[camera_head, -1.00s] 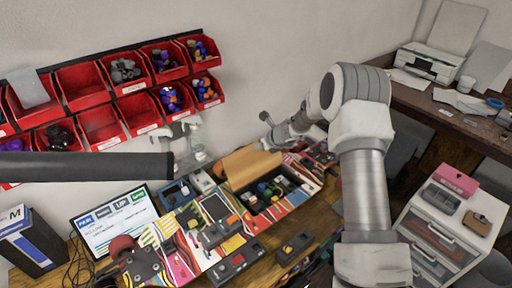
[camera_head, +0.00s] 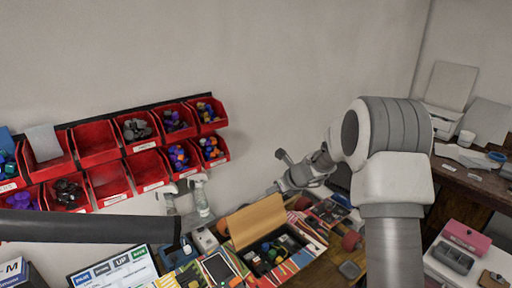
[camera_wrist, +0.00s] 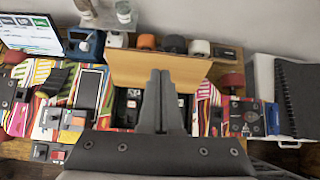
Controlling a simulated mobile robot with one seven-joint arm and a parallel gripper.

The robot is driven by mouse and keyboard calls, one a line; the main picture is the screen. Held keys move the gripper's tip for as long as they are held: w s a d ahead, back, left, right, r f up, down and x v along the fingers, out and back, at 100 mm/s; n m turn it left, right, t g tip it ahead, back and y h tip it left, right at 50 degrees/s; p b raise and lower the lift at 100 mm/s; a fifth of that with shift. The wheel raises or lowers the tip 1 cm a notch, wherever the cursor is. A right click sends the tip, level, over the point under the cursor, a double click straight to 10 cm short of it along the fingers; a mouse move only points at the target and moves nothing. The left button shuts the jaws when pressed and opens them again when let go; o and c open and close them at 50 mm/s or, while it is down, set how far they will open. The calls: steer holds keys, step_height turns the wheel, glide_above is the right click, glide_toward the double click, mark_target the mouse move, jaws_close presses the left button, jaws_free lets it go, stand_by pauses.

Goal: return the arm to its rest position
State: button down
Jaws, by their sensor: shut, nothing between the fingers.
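My arm rises at the right of the head view, its grey and white links bent at the elbow, with the wrist reaching left over the workbench. My gripper (camera_wrist: 160,128) shows in the wrist view with its two dark fingers together and nothing between them. It is above an open box with a raised brown lid (camera_wrist: 128,68). In the head view the same box lid (camera_head: 257,220) stands just below and left of the wrist. The fingertips are hard to make out in the head view.
Red wall bins (camera_head: 97,144) with small parts hang at left. A screen (camera_head: 115,268) stands on the bench. Spray bottles (camera_head: 203,198) are by the wall. A drawer unit with a pink box (camera_head: 467,240) is at right. The space above the bench is mostly open.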

steer(key=s+a+r+n+g+b, duration=0.1)
steer(key=s+a+r+n+b, duration=0.15)
steer(key=s+r+n, duration=1.4)
steer(key=s+d+n+h, duration=0.1)
steer(key=s+n, duration=0.3)
steer(key=s, duration=0.4)
steer(key=s+d+f+n+h, duration=0.1)
steer(key=s+d+n+h, duration=0.1)
steer(key=s, duration=0.6)
steer(key=s+d+f+n+h+b, duration=0.1)
steer(key=s+d+n+h, duration=0.1)
steer(key=s+d+n, duration=0.2)
steer(key=s+n, duration=0.2)
steer(key=s, duration=0.2)
steer(key=shift+s+g, duration=0.3)
steer(key=shift+s, duration=0.05)
steer(key=shift+a, duration=0.1)
